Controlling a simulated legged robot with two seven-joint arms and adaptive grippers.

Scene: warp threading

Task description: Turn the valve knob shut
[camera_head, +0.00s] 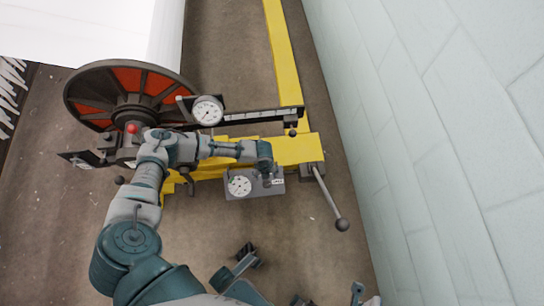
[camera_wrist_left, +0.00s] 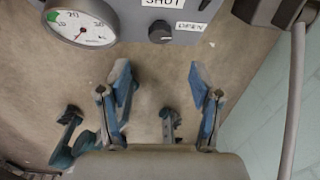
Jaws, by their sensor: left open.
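The black valve knob (camera_wrist_left: 160,33) sits on the face of a grey box (camera_wrist_left: 120,12), below a SHUT label (camera_wrist_left: 163,2) and left of an OPEN label (camera_wrist_left: 190,26). I cannot tell which way the knob points. A white gauge (camera_wrist_left: 80,22) with a green band is left of it on the same box. In the head view the gauge (camera_head: 239,186) shows, while my arm's end partly covers the knob area. My left gripper (camera_wrist_left: 162,85) is open and empty, its two blue fingers apart, with the knob between and beyond them in the picture.
A lever with a round ball end (camera_head: 341,224) stands right of the box. A large red and black wheel (camera_head: 130,92) and another gauge (camera_head: 207,111) are behind. A yellow frame (camera_head: 297,149) runs along the machine. A pale wall (camera_head: 430,130) bounds the right; floor (camera_head: 300,235) is open in front.

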